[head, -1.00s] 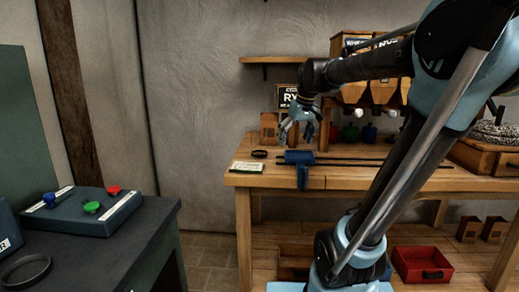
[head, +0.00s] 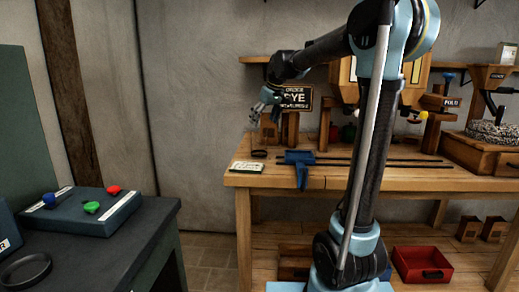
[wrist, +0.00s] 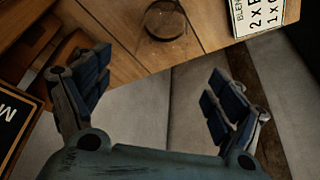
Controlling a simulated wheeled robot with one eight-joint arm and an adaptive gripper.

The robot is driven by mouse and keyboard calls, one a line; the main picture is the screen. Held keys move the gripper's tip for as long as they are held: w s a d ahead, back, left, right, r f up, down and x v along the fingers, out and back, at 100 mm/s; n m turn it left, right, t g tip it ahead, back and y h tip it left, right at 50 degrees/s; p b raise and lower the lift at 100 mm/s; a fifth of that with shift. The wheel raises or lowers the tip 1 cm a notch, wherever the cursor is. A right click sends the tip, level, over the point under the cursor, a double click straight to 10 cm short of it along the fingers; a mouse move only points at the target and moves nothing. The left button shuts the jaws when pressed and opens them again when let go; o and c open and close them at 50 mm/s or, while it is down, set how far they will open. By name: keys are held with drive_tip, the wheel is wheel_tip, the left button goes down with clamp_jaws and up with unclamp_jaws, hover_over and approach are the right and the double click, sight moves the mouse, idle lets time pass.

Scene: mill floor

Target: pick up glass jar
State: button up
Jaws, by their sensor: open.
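A small round, dark-rimmed object, apparently the clear glass jar (wrist: 166,22), shows at the top of the wrist view on the wooden bench. In the head view only a thin dark ring (head: 259,154) shows at that place, near the bench's left end; the glass itself is hard to make out. My gripper (head: 264,111) is in the air above and behind the bench's left end, apart from the ring. In the wrist view my gripper (wrist: 160,62) has its two blue-padded fingers spread wide, with nothing between them.
A lettered card (head: 247,167) lies beside the ring, and a blue vise (head: 300,165) stands to its right. A dark sign (head: 295,97) and a wooden block (head: 269,132) are close to the gripper. A grey bench (head: 150,235) stands at left.

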sight(257, 142)
drive_tip(key=x, duration=1.2)
drive_tip(key=shift+r, duration=0.1)
drive_tip(key=c, duration=1.3)
